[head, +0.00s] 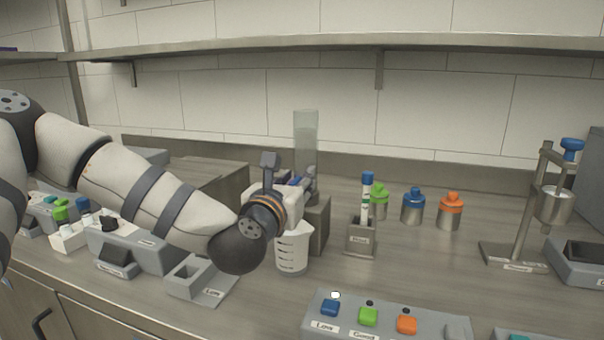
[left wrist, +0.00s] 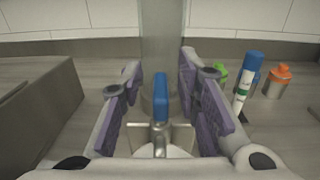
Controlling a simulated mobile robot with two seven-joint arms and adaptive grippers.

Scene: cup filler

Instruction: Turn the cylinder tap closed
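The clear cylinder (head: 306,135) stands upright at the back of the counter, behind my left gripper; it also shows in the left wrist view (left wrist: 162,40). Its tap has a blue handle (left wrist: 160,97) that looks long up-and-down in the left wrist view, above a metal body (left wrist: 150,132). My left gripper (left wrist: 158,88) is open, its purple-padded fingers on either side of the handle with gaps to both sides. In the head view my wrist hides the tap. A white measuring beaker (head: 291,252) stands below it. My right gripper is not in view.
A tube with a blue cap (head: 367,190) stands in a grey holder (head: 360,238) just right of the cylinder. Green, blue (head: 412,206) and orange (head: 450,211) canisters stand behind. A button panel (head: 385,322) is in front. A metal stand (head: 515,255) is at right.

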